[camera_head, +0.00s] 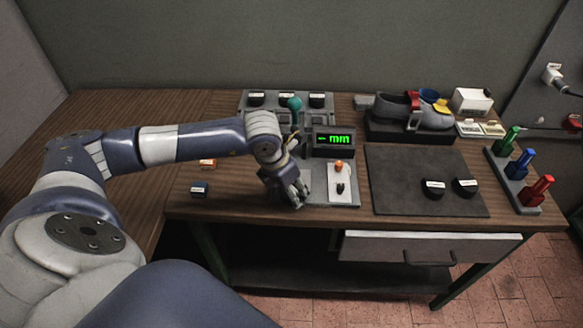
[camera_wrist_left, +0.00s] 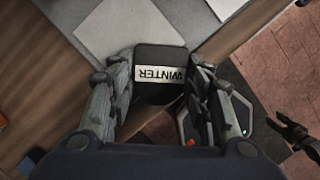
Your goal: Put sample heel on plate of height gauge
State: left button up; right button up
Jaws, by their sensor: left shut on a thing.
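My left gripper (camera_head: 297,198) is low at the front edge of the bench, beside the height gauge (camera_head: 334,141). In the left wrist view my left gripper (camera_wrist_left: 165,100) is shut on a black heel (camera_wrist_left: 160,58) with a white "WINTER" label. The heel is between its two fingers. The gauge has a green "mm" display and a teal knob (camera_head: 295,103). Its light grey plate (camera_wrist_left: 113,27) shows just beyond the heel in the wrist view; I cannot tell whether they touch. A dark pronged shape at the wrist view's right edge may be my right gripper (camera_wrist_left: 296,136).
A white panel (camera_head: 342,183) with an orange knob and black lever is right of the gripper. A dark mat (camera_head: 400,180) holds two black heels. A rack (camera_head: 275,98) holds several heels behind. Two small blocks (camera_head: 199,189) lie left. A shoe stand (camera_head: 409,128) is behind.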

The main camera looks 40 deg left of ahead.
pick_arm(q)
jog(key=shift+w+a, duration=0.2)
jog(key=shift+w, duration=0.25)
jog(key=shift+w+a, duration=0.2)
jog(key=shift+w, duration=0.15)
jog(key=w+a+p, duration=0.2)
jog(key=w, duration=0.1)
jog(key=shift+r, duration=0.15)
jog(key=shift+w+p, duration=0.15)
jog(key=shift+p, duration=0.2)
jog(key=shift+f, duration=0.5)
pick_arm(e)
jog(key=r, duration=0.3)
jog(key=shift+s+a+r, duration=0.15)
jog(key=shift+s+a, duration=0.15)
jog(key=shift+a, duration=0.1)
jog(key=shift+d, duration=0.1)
